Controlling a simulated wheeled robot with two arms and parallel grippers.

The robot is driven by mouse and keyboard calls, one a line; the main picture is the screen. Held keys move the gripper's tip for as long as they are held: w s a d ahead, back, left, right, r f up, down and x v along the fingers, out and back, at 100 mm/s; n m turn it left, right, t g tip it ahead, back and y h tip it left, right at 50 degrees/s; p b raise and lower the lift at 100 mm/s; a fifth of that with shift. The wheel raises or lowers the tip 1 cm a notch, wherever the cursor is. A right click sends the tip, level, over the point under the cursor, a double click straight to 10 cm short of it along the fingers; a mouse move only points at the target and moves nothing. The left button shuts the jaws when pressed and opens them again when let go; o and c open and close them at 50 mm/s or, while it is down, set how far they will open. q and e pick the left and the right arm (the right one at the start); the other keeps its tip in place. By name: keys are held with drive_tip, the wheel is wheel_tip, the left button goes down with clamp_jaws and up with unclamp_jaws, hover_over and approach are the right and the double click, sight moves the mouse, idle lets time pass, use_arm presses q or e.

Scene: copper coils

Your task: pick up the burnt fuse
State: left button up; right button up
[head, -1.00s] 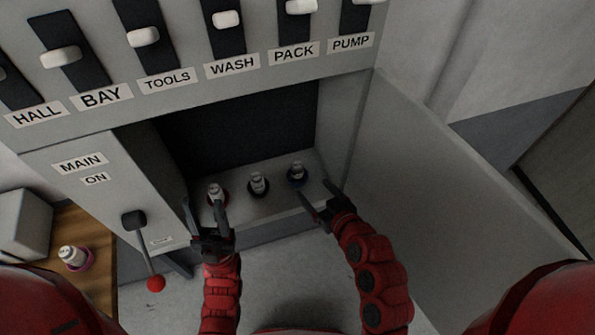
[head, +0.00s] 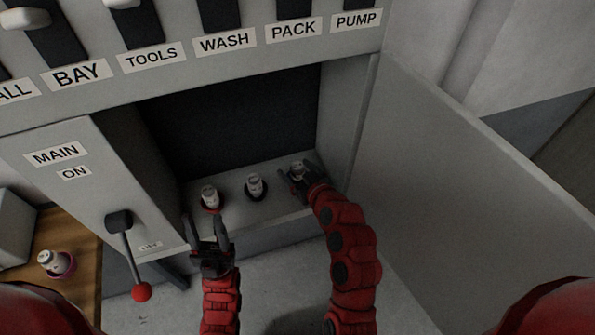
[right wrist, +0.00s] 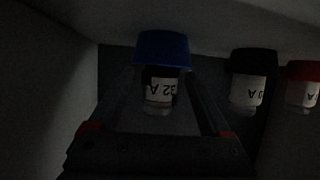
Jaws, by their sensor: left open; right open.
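Three fuses stand in a row on the floor of the open cabinet recess: one with a red base (head: 210,197), one with a black base (head: 254,186) and one with a blue base (head: 297,168). My right gripper (head: 296,174) is open, with its fingers on either side of the blue-based fuse. In the dark right wrist view, this fuse (right wrist: 160,90) reads 32 A and has a dark patch beside its label. Whether the fingers touch it, I cannot tell. My left gripper (head: 204,222) is open and empty, in front of the red-based fuse.
The open cabinet door (head: 460,190) stands close to my right arm.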

drive_tip(key=shift+x, duration=1.2)
clamp_jaws()
